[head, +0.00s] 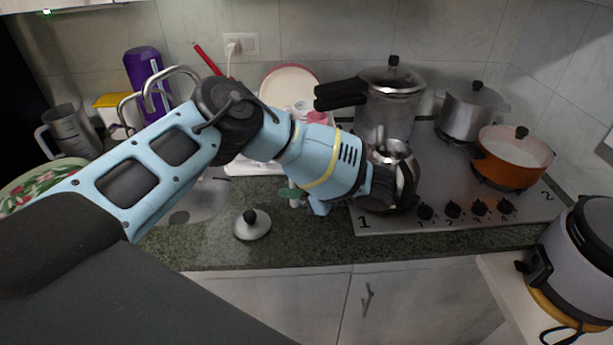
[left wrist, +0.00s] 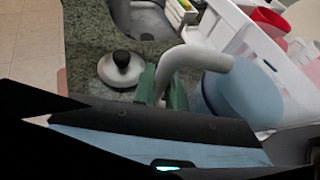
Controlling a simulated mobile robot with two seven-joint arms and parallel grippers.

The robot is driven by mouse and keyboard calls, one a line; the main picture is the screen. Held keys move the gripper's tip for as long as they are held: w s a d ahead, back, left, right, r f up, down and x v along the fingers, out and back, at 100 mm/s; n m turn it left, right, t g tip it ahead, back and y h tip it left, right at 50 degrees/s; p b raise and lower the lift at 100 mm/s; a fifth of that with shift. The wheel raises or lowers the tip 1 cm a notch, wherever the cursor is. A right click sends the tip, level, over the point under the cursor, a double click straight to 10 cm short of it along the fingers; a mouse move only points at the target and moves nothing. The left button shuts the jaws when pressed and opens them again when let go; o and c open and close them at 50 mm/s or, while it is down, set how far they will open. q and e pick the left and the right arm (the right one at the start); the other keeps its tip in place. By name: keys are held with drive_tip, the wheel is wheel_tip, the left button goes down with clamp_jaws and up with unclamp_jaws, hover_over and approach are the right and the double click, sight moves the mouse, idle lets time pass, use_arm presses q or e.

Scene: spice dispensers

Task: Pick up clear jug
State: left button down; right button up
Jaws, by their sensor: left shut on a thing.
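My left gripper's green fingers (left wrist: 163,88) are shut on the curved grey handle of the clear jug (left wrist: 235,95) in the left wrist view. The jug's rounded body looks bluish there, and its lower part is hidden. In the head view my left arm crosses from the left and folds back, so the hand and most of the jug are hidden behind it. I cannot tell whether the jug touches the counter. My right gripper is not in view.
A lid with a black knob (head: 252,226) lies on the counter, left of the fingers. A grey jug (head: 70,130) stands at far left. The stove (head: 440,222) at right carries several pots. A white dish rack (left wrist: 222,35) is close to the held jug.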

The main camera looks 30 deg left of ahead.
sight(292, 175)
use_arm(q)
drive_tip(key=shift+w+r, duration=0.1)
drive_tip(key=shift+r, duration=0.2)
idle(0.4)
drive_tip(key=shift+r, duration=1.55)
drive_tip(key=s+d+r, duration=0.1)
drive_tip(key=s+d, duration=0.7)
drive_tip(key=s, duration=0.5)
drive_tip(key=shift+d+r, duration=0.25)
drive_tip(key=shift+d, duration=0.1)
drive_tip(key=shift+s, duration=0.2)
